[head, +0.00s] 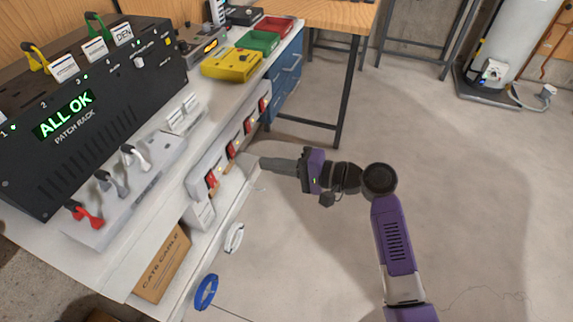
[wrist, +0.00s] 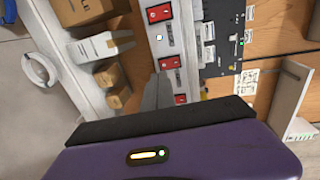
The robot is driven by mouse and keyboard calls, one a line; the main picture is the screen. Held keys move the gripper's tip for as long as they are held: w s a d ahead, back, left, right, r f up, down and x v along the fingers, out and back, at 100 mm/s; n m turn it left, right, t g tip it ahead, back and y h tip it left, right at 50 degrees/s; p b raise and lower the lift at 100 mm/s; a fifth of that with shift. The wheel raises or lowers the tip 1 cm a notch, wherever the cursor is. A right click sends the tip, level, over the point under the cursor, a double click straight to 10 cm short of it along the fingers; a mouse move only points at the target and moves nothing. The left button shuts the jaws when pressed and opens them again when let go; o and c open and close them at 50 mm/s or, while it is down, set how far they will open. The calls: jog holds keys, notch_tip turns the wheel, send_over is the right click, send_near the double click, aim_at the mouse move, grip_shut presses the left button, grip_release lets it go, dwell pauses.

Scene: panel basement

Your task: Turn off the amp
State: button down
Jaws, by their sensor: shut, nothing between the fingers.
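No thing in view carries a readable amp label, so I cannot tell which one is the amp. A light strip (head: 222,165) with several red switches runs along the bench front. One red switch (head: 213,180) is nearest in the head view, and red switches also show in the wrist view (wrist: 168,63). A grey box with an orange display (head: 203,43) stands on the bench top. My gripper (head: 262,164) is shut and empty, pointing left at the switch strip. In the wrist view its grey fingers (wrist: 165,80) appear close to the switches; contact is unclear.
The black patch rack (head: 120,95) reads "ALL OK". A white box with red and grey levers (head: 130,180) stands before it. A yellow box (head: 232,64) and green and red bins are farther back. A cardboard cable box (head: 163,263) sits below. The floor at right is mostly clear.

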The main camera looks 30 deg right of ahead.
aim_at(230, 157)
jog(key=x, duration=0.7)
jog(key=shift+w+a+f+b, duration=0.15)
jog(key=shift+f+b, duration=0.2)
jog(key=shift+b, duration=0.4)
jog(key=shift+r, duration=0.3)
